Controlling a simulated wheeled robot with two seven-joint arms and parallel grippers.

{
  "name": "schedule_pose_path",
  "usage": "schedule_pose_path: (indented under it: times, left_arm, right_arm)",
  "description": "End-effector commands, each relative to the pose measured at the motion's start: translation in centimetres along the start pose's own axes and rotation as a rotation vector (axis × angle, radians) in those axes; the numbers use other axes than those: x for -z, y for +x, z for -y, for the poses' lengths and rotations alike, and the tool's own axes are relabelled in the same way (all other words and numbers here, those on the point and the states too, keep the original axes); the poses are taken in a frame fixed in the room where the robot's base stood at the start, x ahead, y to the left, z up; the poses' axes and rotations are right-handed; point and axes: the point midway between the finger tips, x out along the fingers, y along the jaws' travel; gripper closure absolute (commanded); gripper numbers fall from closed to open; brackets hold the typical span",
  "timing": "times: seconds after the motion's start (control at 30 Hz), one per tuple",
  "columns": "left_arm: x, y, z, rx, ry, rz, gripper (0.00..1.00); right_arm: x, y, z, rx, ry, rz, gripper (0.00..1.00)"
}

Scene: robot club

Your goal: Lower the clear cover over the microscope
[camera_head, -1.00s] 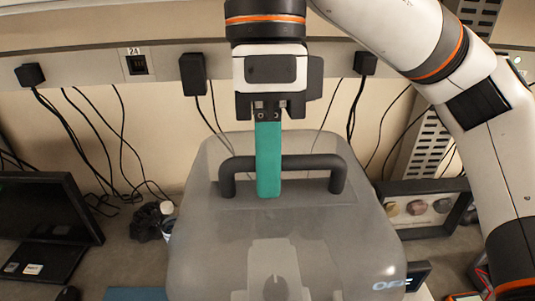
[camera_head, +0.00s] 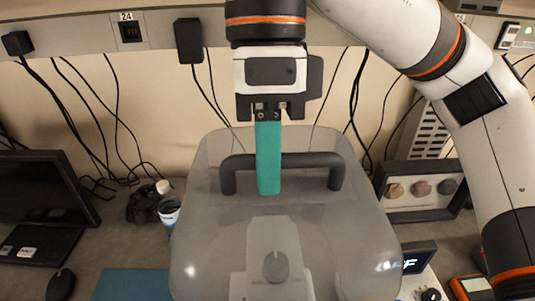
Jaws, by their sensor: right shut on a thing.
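The clear cover (camera_head: 210,235) is a smoky see-through box with a dark bar handle (camera_head: 310,160) on top. My right gripper (camera_head: 268,165) comes down from above with its green fingers shut on the middle of the handle. The cover hangs upright, seen from above and behind its top. A pale microscope (camera_head: 275,268) with a dark knob shows through the cover, roughly in line with its middle. The cover's lower edge is out of frame, so I cannot tell its height over the desk. My left gripper is not in view.
A monitor (camera_head: 40,190) and mouse (camera_head: 60,285) are at left. A cup (camera_head: 169,213) and dark object (camera_head: 143,204) stand near the cover's left side. A framed sample box (camera_head: 422,190), a small display (camera_head: 418,257) and an orange-edged device (camera_head: 472,288) are at right. Cables hang behind.

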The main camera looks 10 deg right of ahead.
Motion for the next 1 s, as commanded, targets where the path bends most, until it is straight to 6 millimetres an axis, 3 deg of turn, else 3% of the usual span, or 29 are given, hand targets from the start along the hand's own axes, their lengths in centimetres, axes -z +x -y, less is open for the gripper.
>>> schedule_pose_path:
  times: [0.23, 1.0]
  left_arm:
    - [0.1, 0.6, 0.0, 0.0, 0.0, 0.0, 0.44]
    - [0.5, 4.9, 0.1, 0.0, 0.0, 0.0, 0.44]
  right_arm:
    - [0.0, 0.6, -0.1, 0.0, 0.0, -0.001, 1.0]
    - [0.0, 5.8, -1.2, 0.0, 0.0, -0.001, 1.0]
